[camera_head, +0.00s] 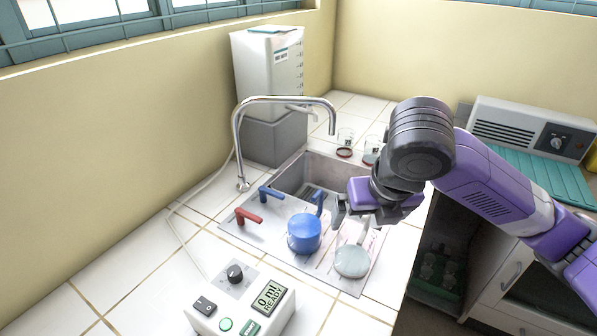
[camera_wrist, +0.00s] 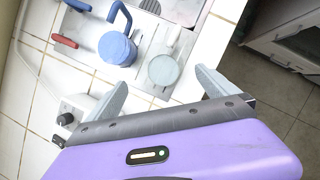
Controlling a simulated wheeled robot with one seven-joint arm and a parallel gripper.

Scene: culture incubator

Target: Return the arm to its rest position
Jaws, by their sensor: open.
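My purple arm reaches in from the right over the tiled counter in the head view. My gripper (camera_head: 341,212) is above the front right part of the sink area, near a blue round piece with a handle (camera_head: 304,233) and a pale grey-green round piece with a handle (camera_head: 351,260). In the wrist view, my gripper's two fingers (camera_wrist: 160,92) stand wide apart with nothing between them. The blue piece (camera_wrist: 117,48) and the pale piece (camera_wrist: 164,70) lie beyond the fingertips. Whether a fingertip touches anything cannot be told from the head view.
A tall chrome faucet (camera_head: 238,140) arches over the sink basin (camera_head: 318,168). Red (camera_head: 247,216) and blue (camera_head: 271,194) levers stand at the left. Glass jars (camera_head: 345,143) stand behind. A control box (camera_head: 242,305) is in front. A cabinet (camera_head: 520,290) is at the right.

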